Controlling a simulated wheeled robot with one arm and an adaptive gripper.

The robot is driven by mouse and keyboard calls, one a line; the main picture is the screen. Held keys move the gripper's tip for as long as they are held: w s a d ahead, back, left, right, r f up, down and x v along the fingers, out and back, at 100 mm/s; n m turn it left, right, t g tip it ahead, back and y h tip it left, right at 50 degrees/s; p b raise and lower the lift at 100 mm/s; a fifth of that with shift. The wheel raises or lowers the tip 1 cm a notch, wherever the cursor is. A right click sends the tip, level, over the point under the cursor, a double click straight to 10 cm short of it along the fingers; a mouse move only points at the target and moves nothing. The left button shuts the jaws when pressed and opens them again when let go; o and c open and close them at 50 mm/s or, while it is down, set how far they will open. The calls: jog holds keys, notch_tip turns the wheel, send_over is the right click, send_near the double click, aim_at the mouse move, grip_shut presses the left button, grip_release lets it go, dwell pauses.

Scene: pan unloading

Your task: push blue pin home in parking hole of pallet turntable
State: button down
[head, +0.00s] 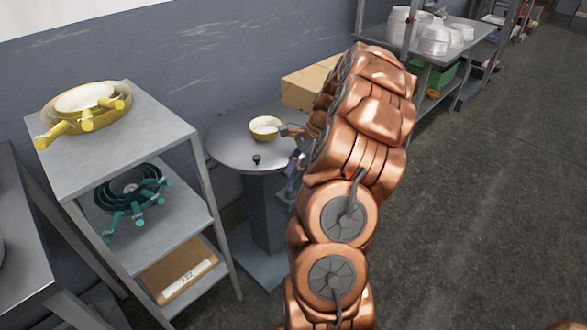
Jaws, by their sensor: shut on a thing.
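The pallet turntable (228,149) is a round grey disc on a dark square pedestal, left of my arm. My gripper (296,158) is at the disc's right edge, partly covered by my copper-coloured arm. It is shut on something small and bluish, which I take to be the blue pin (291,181). The fingertips and the pin's lower end are too small to make out. The parking hole cannot be seen, so I cannot tell whether the pin is in it.
A cream pan (266,126) and a small black knob (256,160) are on the disc. A shelf rack (160,128) with yellow and teal pans stands left. A cardboard box (308,84) is behind. A rack with white dishes (434,40) stands back right. Right floor is clear.

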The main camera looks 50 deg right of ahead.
jog(key=shift+f, duration=0.65)
dwell(0.6)
jog(key=c, duration=0.9)
grip_release()
jog(key=shift+c, duration=0.2)
jog(key=shift+r, duration=0.1)
jog(key=v, duration=1.2)
jog(key=shift+a, duration=0.1)
